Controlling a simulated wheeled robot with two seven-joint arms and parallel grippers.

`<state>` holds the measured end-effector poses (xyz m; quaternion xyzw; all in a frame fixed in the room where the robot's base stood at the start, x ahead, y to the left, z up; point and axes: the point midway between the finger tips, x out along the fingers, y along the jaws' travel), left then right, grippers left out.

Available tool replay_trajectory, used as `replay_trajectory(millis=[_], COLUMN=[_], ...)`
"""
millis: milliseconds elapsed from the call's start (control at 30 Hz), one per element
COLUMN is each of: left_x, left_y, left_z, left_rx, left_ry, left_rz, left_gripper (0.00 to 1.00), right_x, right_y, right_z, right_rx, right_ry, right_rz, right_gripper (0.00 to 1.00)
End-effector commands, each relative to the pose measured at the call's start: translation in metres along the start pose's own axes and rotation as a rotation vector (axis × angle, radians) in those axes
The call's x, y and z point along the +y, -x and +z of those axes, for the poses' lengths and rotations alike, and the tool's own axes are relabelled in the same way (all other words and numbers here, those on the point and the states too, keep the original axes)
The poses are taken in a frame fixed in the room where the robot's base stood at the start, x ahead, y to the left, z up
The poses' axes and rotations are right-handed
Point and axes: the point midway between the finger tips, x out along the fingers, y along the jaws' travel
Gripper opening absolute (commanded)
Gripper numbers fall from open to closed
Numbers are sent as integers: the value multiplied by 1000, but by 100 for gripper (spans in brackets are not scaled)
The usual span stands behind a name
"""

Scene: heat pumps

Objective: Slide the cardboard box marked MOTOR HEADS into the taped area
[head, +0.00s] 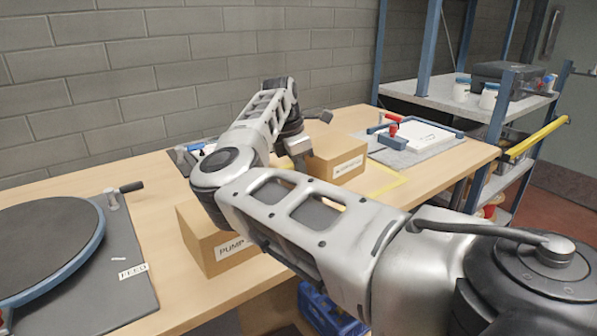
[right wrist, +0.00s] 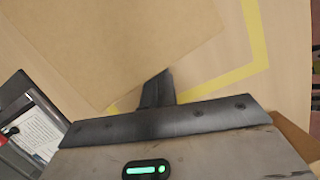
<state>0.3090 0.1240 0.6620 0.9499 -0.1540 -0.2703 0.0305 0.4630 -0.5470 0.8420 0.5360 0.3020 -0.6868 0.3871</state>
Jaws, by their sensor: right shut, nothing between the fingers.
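A cardboard box (head: 325,150) with a white label too small to read stands on the table beyond my right arm; it is likely the MOTOR HEADS box. Its plain top (right wrist: 110,40) fills the upper left of the right wrist view. Yellow tape (head: 392,188) shows on the table at the box's front right, and a tape corner (right wrist: 258,62) shows beside the box in the wrist view. How much of the box lies inside the tape is unclear. My right gripper (head: 297,146) is shut and empty at the box's left side; its fingers (right wrist: 158,88) overlap the box edge, contact unclear. My left gripper is not in view.
A second cardboard box (head: 205,240), its label starting PUMP, stands nearer, partly behind my arm. A round dark plate (head: 45,245) on a grey FEED mat is at left. A white panel with blue clamps (head: 420,137) lies beyond the tape. Shelves (head: 450,95) stand at right.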

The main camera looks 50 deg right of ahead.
Motion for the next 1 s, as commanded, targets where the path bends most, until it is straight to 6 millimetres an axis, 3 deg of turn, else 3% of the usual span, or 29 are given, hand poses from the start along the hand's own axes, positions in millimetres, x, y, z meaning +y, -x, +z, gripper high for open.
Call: replay_trajectory(millis=[300,500,700,1000], left_x=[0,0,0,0], left_y=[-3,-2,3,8], left_z=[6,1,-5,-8], left_rx=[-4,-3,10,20], left_ry=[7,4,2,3], left_rz=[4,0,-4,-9], left_gripper=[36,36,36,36], right_x=[-8,-7,-7,-8], right_y=[6,58,93,108], right_z=[-30,-27,-27,-27], right_rx=[0,1,1,0], right_ry=[-9,-12,-12,-13], right_rz=[-1,1,-2,-4], right_gripper=[0,0,0,0])
